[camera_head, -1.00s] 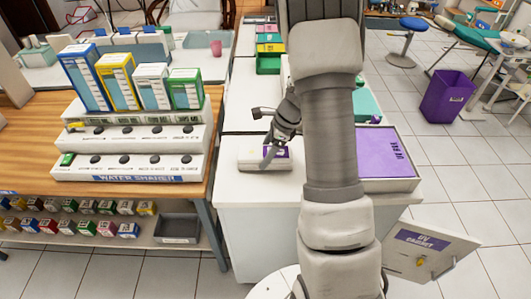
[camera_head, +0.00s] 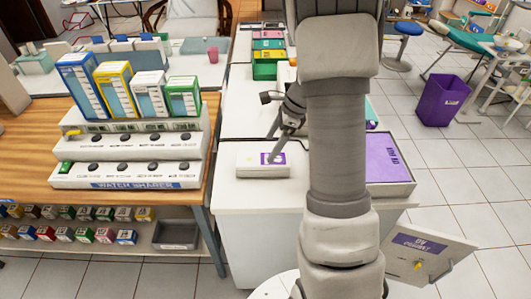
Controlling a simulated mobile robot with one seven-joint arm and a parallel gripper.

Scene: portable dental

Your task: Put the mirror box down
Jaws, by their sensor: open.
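The mirror box, a small white box with a purple label (camera_head: 250,165), rests on the white counter (camera_head: 240,197) near its front left edge. My gripper (camera_head: 274,157) is at the box's right part, over the label, coming down from the upper right. Its fingers are open. Whether the fingertips touch the box is too small to tell. My arm covers the counter to the right of the box.
A large tray with a purple label (camera_head: 388,160) lies on the counter right of my arm. Coloured boxes (camera_head: 268,50) stand farther back. A wooden table (camera_head: 30,140) with a stepped box display (camera_head: 130,173) is at left. An open cabinet door (camera_head: 428,250) juts out low right.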

